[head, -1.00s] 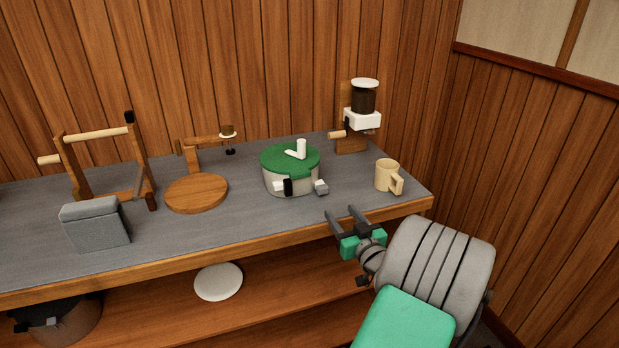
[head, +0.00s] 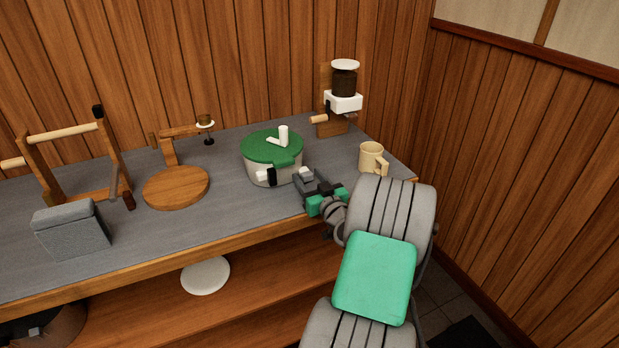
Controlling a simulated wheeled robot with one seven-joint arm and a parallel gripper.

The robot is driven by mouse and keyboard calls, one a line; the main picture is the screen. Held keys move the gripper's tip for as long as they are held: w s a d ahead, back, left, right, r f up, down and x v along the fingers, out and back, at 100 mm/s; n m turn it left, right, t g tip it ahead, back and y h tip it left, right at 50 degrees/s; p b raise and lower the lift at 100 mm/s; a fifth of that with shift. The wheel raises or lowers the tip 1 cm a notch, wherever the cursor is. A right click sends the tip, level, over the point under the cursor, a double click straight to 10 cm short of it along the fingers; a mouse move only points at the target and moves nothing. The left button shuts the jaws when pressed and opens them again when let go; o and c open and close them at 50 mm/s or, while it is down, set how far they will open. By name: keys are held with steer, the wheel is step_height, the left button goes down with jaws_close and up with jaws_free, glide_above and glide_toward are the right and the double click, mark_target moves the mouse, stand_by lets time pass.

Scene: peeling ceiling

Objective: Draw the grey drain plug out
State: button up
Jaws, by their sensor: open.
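A round light grey pot (head: 255,171) with a green lid (head: 271,147) stands on the grey-topped bench. The grey drain plug (head: 306,173) sits low on the pot's front right side, partly hidden by my gripper. My gripper (head: 308,181) is open, with its dark fingers at the plug, seemingly one on each side. I cannot tell whether the fingers touch it. A white and black fitting (head: 268,176) is on the pot's front.
A beige mug (head: 371,158) stands close to the right of my gripper. Behind is a jar dispenser (head: 343,100). To the left are a round wooden board (head: 176,187), a wooden frame (head: 80,150) and a grey block (head: 71,232). The bench front (head: 200,230) is clear.

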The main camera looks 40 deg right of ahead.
jaws_close()
stand_by(0.4)
stand_by(0.9)
